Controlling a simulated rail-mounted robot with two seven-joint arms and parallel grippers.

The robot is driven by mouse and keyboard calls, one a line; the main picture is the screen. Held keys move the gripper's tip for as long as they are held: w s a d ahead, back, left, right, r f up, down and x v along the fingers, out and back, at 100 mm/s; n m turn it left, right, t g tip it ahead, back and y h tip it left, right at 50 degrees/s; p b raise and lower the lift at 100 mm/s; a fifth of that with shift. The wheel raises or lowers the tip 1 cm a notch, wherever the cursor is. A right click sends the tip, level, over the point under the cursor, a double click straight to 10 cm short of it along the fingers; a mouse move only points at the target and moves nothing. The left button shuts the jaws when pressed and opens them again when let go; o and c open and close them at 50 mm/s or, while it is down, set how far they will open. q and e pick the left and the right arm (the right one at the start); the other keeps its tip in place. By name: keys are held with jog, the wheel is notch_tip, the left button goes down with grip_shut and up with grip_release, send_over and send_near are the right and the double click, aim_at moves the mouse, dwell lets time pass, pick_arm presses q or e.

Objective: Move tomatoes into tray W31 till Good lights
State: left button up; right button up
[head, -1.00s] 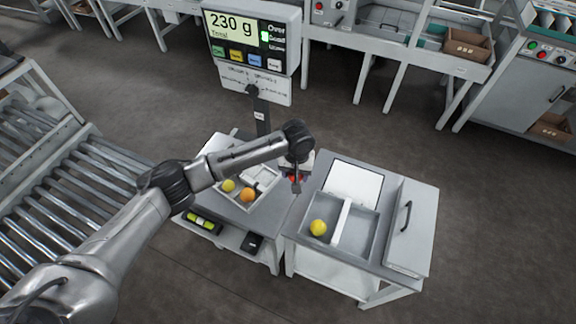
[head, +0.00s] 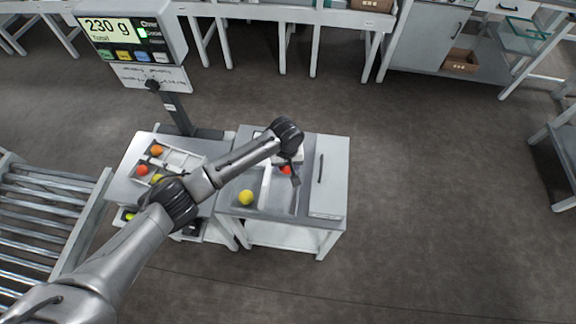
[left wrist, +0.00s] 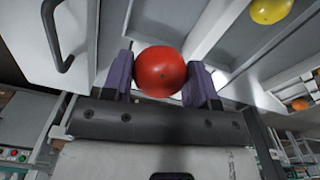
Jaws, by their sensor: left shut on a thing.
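My left gripper (head: 291,174) is shut on a red tomato (head: 286,169), over the right compartment of the two-part bin (head: 282,203); its exact height is unclear. In the left wrist view the red tomato (left wrist: 160,72) sits between the purple fingers. A yellow tomato (head: 246,197) lies in the bin's left compartment. The tray (head: 180,161) at the scale holds an orange tomato (head: 157,151), a red one (head: 142,170) and a yellow one (head: 157,179), partly behind my arm. The display (head: 107,29) reads 230 g, with a green light (head: 143,33) at the middle label. No W31 label is readable.
A lid-like panel with a dark handle (head: 321,168) lies right of the bin. A roller conveyor (head: 45,215) stands at the left. Benches and a cabinet (head: 425,42) line the back.

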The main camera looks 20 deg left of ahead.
aim_at(285, 183)
pick_arm(q)
jog(key=shift+s+a+f+b, duration=0.15)
jog(key=shift+a+f+b, duration=0.25)
jog(key=shift+a, duration=0.15)
jog(key=shift+d+f+b, duration=0.15)
jog(key=shift+f+b, duration=0.3)
jog(key=shift+b, duration=0.25)
notch_tip(285, 183, down, 2)
jog(key=b, duration=0.3)
jog(key=shift+f+b, duration=0.2)
jog(key=shift+b, duration=0.15)
notch_tip(285, 183, down, 3)
jog(key=shift+d+f, duration=0.1)
jog(key=shift+f, duration=0.1)
jog(key=shift+f+b, duration=0.45)
jog(key=shift+f, duration=0.35)
pick_arm(e)
notch_tip(285, 183, down, 7)
jog(key=shift+a, duration=0.4)
jog(key=shift+s+a, duration=0.1)
pick_arm(q)
jog(key=shift+f, duration=0.25)
jog(key=shift+f, duration=0.3)
